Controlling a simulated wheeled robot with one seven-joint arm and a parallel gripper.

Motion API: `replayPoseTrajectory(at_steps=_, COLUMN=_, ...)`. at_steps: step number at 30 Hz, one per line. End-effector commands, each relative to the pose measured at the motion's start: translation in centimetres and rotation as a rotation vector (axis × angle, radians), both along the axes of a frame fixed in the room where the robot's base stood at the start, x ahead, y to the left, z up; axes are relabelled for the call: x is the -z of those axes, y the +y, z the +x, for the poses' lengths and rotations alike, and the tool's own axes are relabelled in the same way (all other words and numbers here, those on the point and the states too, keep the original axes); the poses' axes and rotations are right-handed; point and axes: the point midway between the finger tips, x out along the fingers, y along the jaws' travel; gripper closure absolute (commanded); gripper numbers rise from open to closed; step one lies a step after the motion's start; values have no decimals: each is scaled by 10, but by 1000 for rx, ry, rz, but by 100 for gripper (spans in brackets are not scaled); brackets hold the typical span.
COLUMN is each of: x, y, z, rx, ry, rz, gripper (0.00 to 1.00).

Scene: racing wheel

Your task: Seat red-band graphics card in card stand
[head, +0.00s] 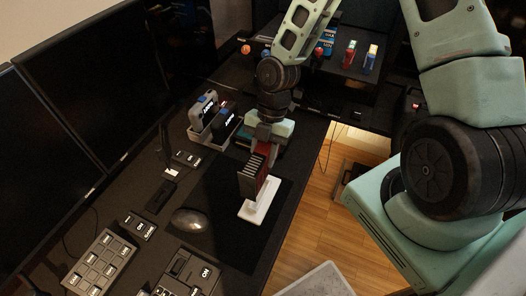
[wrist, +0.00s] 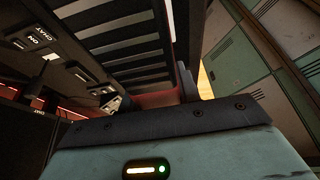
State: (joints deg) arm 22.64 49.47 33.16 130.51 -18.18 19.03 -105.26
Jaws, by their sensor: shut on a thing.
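The red-band graphics card (head: 258,173) is dark with a striped face and a red edge. It stands upright in my gripper (head: 266,146), which is shut on its upper end from above. In the wrist view the card's striped face (wrist: 125,45) fills the upper middle, close to the camera, with a little red low on it. The white card stand (head: 259,207) is on the dark desk mat. The card's lower end is at the stand in the head view. I cannot tell whether it is fully down in the slot.
A mouse (head: 190,220) lies left of the stand. A button pad (head: 100,262) and a control box (head: 187,272) are nearer. Two dark devices in a grey holder (head: 204,122) stand behind. Monitors (head: 95,75) line the left. The desk's right edge is close to the stand.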

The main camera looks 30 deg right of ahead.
Motion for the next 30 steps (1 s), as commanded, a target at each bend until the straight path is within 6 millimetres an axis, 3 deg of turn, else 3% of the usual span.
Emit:
replayPoseTrajectory(at_steps=10, x=-2, y=0, z=0, rx=3, ry=3, rz=2, gripper=100)
replayPoseTrajectory(at_steps=30, x=53, y=0, z=1, rx=4, ry=2, rz=1, gripper=100)
